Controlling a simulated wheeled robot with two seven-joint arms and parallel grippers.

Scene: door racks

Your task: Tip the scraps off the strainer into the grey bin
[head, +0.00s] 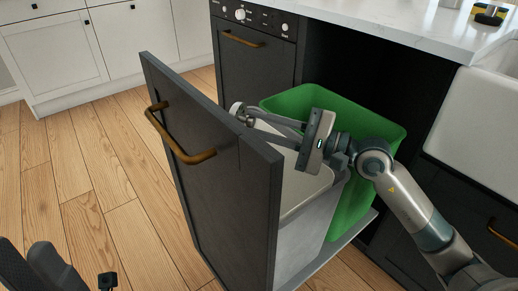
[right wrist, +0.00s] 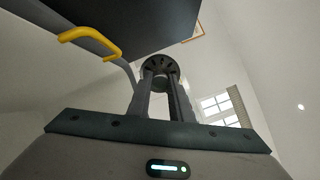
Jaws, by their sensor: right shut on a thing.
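The strainer (head: 237,112) is a small round metal disc held at the tips of my right gripper (head: 252,117), over the back part of the grey bin (head: 312,199). In the right wrist view, the strainer (right wrist: 160,70) shows as a dark slotted disc between the two fingers, which are shut on it. It looks tilted on its side in the head view. I cannot make out scraps on it or inside the bin. The grey bin stands behind the dark drawer front, partly hidden by it and my right gripper.
A green bin (head: 357,207) stands right beside the grey one, under my right forearm. The pulled-out drawer front (head: 215,200) with its brass handle (head: 170,140) rises close to the strainer. The white counter (head: 400,28) overhangs behind; a white sink (head: 485,120) is at right.

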